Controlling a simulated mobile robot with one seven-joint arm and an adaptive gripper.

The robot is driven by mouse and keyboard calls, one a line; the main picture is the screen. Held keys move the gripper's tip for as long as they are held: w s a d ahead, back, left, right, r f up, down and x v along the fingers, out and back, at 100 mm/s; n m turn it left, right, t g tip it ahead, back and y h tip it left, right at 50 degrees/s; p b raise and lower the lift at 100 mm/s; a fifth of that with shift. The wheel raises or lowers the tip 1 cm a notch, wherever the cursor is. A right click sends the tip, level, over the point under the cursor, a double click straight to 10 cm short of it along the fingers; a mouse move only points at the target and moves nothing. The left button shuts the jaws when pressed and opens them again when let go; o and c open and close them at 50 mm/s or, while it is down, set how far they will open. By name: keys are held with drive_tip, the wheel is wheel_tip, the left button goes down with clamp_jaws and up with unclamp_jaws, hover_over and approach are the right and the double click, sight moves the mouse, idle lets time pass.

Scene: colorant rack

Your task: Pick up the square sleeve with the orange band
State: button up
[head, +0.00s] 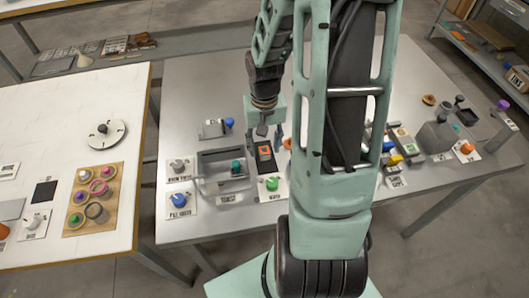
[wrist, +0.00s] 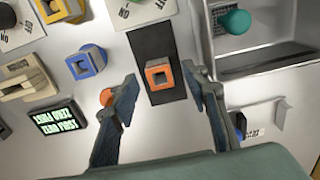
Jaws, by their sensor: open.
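The square sleeve with the orange band (wrist: 159,74) sits on a dark rectangular mat (wrist: 151,40) in the wrist view. Its square hole faces up. It also shows in the head view (head: 264,153) on the dark mat, just below my gripper. My gripper (wrist: 160,84) is open and empty, with one finger to the left and one to the right of the sleeve in the wrist view. Neither finger visibly touches it. In the head view my gripper (head: 263,130) points down, and its fingertips are hard to make out.
A blue-banded square sleeve (wrist: 86,63) and an orange round piece (wrist: 107,97) lie left of the mat. A grey tray (wrist: 240,72) with a green knob (wrist: 235,21) is on the right. A dark sign (wrist: 58,116) stands lower left.

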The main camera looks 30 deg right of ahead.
wheel_tip(320, 180, down, 2)
drive_tip(key=shift+f, duration=0.1)
drive_tip(key=c, duration=0.9)
drive_tip(key=shift+c, duration=0.2)
